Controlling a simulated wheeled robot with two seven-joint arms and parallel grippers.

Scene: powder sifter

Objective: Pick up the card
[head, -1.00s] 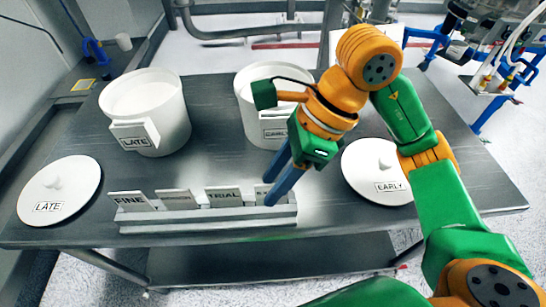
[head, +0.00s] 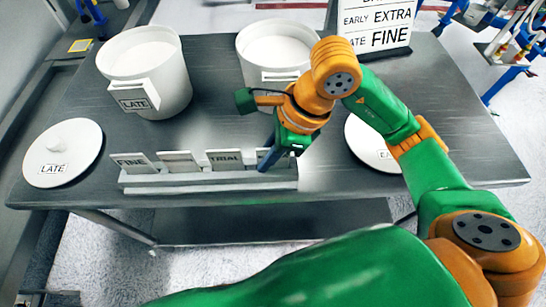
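A pale card rack (head: 215,182) stands along the front of the metal table and holds several upright white cards. The card reading FINE (head: 133,161) is at the left end, then a card with unreadable text (head: 180,160), then the TRIAL card (head: 225,159). The rightmost card (head: 261,154) is mostly hidden behind my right gripper. My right gripper (head: 269,159) points down at this rightmost card, its blue fingers overlapping it. Whether the fingers are open or closed on the card cannot be told. My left gripper is not in view.
Two white tubs stand behind the rack: the left tub labelled LATE (head: 165,78) and the right tub (head: 258,48). A LATE lid (head: 75,145) lies at left; another lid (head: 362,140) lies partly behind my arm. A sign (head: 378,28) stands at the back of the table (head: 460,130).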

